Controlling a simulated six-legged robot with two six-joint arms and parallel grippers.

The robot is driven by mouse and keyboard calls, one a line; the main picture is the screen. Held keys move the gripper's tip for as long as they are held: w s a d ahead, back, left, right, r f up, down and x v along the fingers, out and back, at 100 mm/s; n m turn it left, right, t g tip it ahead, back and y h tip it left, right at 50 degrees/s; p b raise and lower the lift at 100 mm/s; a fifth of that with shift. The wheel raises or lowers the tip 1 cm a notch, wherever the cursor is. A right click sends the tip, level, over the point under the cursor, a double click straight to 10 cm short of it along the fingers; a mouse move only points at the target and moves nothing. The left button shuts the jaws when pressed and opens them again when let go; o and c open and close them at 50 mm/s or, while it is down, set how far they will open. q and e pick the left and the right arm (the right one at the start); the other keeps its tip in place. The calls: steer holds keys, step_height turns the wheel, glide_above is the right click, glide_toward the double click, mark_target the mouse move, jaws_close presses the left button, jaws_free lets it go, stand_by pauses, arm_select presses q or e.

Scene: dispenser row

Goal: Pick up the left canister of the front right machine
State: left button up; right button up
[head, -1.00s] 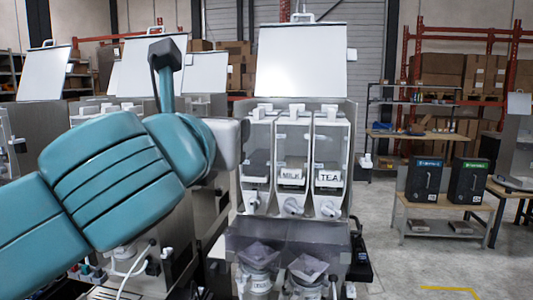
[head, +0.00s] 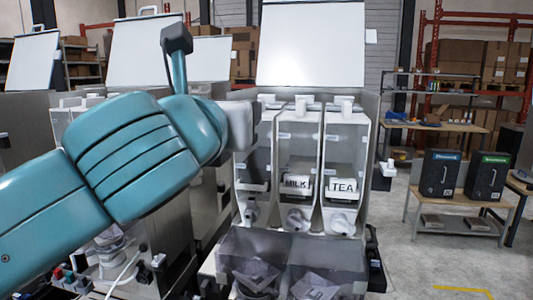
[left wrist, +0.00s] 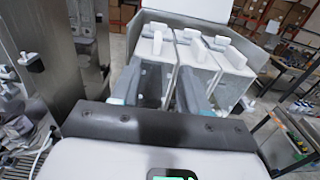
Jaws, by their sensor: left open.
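The front machine holds three clear canisters in a row. The left canister (head: 254,160) is partly behind my left arm and its label is not seen. The middle one (head: 299,165) reads MILK and the right one (head: 343,170) reads TEA. My left gripper (left wrist: 160,92) is open, with one finger on each side in the left wrist view. The left canister (left wrist: 153,72) appears beyond and between the fingers. I cannot tell whether they touch it. In the head view the fingertips are hidden behind the arm's wrist. My right gripper is not in view.
The machine's raised white lid (head: 312,45) stands above the canisters. A grey tinted cover (head: 290,250) sits below them. Other machines stand at left, close to my arm. A bench (head: 460,205) with two black boxes is at right, with clear floor before it.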

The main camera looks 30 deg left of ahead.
arm_select(q)
steer(key=p, duration=0.2)
glide_toward(264, 101)
steer(key=w+a, duration=0.1)
steer(key=w, duration=0.1)
steer(key=p+x, duration=0.2)
steer(key=x, duration=0.4)
steer(key=shift+p, duration=0.3)
steer(key=shift+w, duration=0.25)
steer(key=shift+s+a, duration=0.15)
steer(key=shift+s, duration=0.1)
steer(key=shift+a, duration=0.1)
steer(key=shift+c, duration=0.6)
steer(key=c, duration=0.6)
steer(key=shift+w+d, duration=0.15)
steer(key=shift+d, duration=0.1)
jaws_close()
steer(key=shift+a, duration=0.1)
